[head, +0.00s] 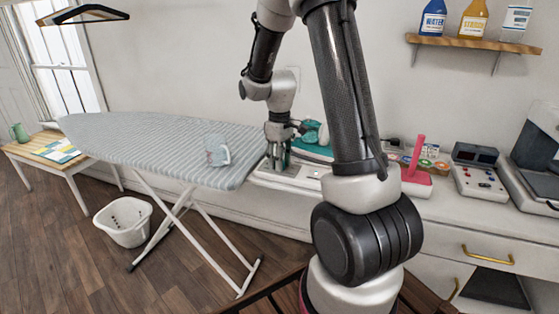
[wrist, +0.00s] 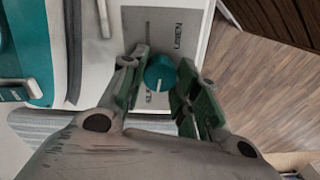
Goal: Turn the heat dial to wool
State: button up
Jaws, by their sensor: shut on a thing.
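The heat dial is a round teal knob (wrist: 160,70) on a grey panel (wrist: 145,28) in the wrist view. A white pointer line on it points toward the bottom of the picture. The word LINEN stands above and right of the knob; other lettering below it is partly hidden by a finger. My gripper (wrist: 163,66) is shut on the knob, one green-padded finger on each side. In the head view my gripper (head: 277,157) is low over the light-coloured iron station (head: 300,177), and the knob is hidden there. A teal iron (head: 315,132) stands just behind.
A pink upright piece (head: 416,157) and a control box (head: 480,175) are on the counter to the right. A white basket (head: 125,221) is on the floor. A bottle shelf (head: 470,44) hangs above.

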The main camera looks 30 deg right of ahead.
jog(key=m, duration=0.4)
jog(key=shift+m, duration=0.3)
jog(key=m, duration=0.3)
jog(key=shift+m, duration=0.3)
jog(key=m, duration=0.4)
jog(key=shift+m, duration=2)
jog(key=o, duration=1)
jog(key=shift+o, duration=0.2)
jog(key=shift+r, duration=0.1)
